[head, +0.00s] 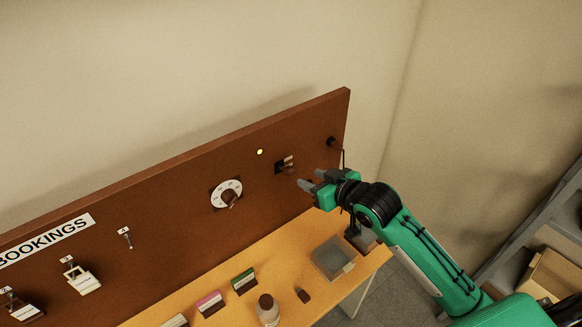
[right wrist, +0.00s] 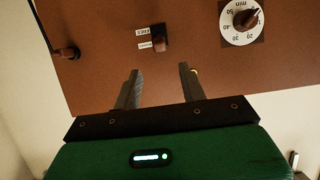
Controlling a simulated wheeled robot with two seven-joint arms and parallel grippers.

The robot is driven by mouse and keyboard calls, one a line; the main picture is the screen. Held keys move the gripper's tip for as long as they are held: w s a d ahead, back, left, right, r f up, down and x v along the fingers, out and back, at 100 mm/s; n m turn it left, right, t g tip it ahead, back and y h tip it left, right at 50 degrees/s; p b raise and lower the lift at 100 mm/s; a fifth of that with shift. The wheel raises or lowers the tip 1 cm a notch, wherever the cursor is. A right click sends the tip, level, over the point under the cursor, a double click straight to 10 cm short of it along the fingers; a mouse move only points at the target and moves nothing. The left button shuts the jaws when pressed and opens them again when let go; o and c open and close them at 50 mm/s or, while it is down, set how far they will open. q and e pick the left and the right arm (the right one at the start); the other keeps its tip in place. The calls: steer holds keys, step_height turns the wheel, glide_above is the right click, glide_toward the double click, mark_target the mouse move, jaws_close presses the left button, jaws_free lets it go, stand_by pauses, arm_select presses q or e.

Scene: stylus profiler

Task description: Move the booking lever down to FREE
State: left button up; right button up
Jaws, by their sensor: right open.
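The booking lever (head: 285,167) is a small dark lever with a brown knob on the brown upright board, beside two small white labels. In the right wrist view, where the dial's writing is upside down, the lever (right wrist: 160,44) lies just beyond my fingertips, roughly between their lines. My left gripper is not in view.
A white dial (head: 218,192) and a small lit lamp (head: 260,152) are left of the lever. A black wall fitting (head: 331,141) is to its right. The yellow desk (head: 220,285) below holds a grey tray (head: 326,262), a bottle (head: 267,314) and small blocks.

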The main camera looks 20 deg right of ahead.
mark_target(292, 171)
steer(key=p+x, duration=0.3)
steer(key=x, duration=0.5)
steer(key=shift+w+a, duration=0.1)
steer(key=shift+w, duration=0.15)
steer(key=shift+x, duration=0.95)
steer(key=shift+f, duration=0.15)
steer(key=shift+s, duration=0.1)
steer(key=shift+c, duration=0.4)
jaws_close()
